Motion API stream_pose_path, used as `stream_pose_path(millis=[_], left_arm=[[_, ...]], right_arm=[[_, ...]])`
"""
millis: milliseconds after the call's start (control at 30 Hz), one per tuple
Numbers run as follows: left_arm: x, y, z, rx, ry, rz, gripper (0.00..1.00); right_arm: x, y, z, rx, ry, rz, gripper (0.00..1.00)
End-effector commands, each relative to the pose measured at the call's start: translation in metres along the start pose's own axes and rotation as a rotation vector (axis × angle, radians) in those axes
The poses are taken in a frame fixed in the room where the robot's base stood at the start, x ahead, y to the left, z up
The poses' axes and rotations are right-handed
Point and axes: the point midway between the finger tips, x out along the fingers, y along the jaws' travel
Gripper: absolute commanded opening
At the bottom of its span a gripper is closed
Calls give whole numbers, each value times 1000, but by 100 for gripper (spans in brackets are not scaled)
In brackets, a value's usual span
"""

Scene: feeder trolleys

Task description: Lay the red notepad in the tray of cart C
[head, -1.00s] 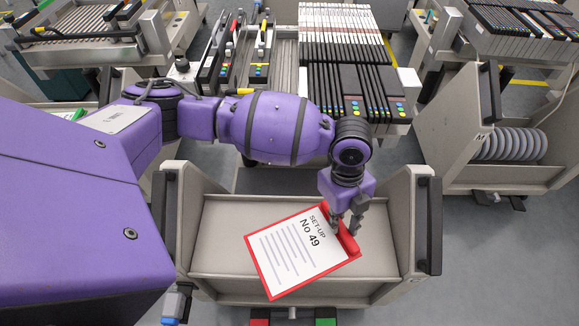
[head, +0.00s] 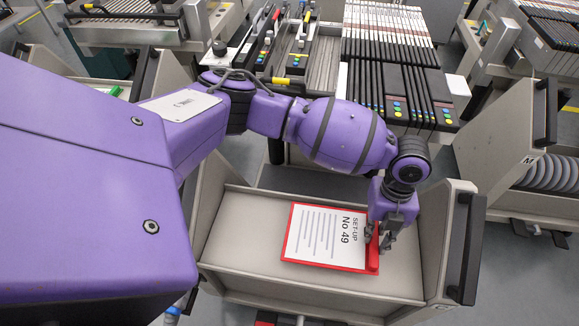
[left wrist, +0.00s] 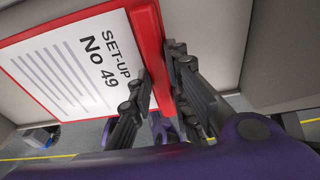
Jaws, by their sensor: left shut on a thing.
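The red notepad (head: 324,235) has a white sheet reading "SET-UP No 49". My left gripper (head: 380,238) is shut on its right-hand red edge. The left wrist view shows the notepad (left wrist: 70,62) with its red edge between the fingers of the left gripper (left wrist: 157,75). In the head view the notepad lies over the grey tray (head: 243,225) of the cart in front of me, face up. I cannot tell whether it touches the tray. My right gripper is not in view.
The cart has raised side walls with black handles, the right one (head: 466,248) near my gripper. Behind stands a trolley with rows of black feeders (head: 395,95). A cart marked M (head: 510,150) with grey reels stands at the right.

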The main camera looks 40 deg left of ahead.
Motion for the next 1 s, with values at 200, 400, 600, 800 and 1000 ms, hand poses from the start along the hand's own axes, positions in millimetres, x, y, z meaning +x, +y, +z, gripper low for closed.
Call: stream_pose_path(millis=[200, 400, 600, 800, 1000], left_arm=[[38, 2, 4, -3, 4, 4, 0], [44, 1, 6, -1, 2, 2, 0], [44, 1, 6, -1, 1, 2, 21], [44, 1, 6, -1, 0, 1, 36], [43, 0, 6, -1, 0, 0, 36]], right_arm=[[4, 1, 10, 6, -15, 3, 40], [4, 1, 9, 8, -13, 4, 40], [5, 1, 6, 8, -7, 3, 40], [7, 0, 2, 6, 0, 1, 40], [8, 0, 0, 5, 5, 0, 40]])
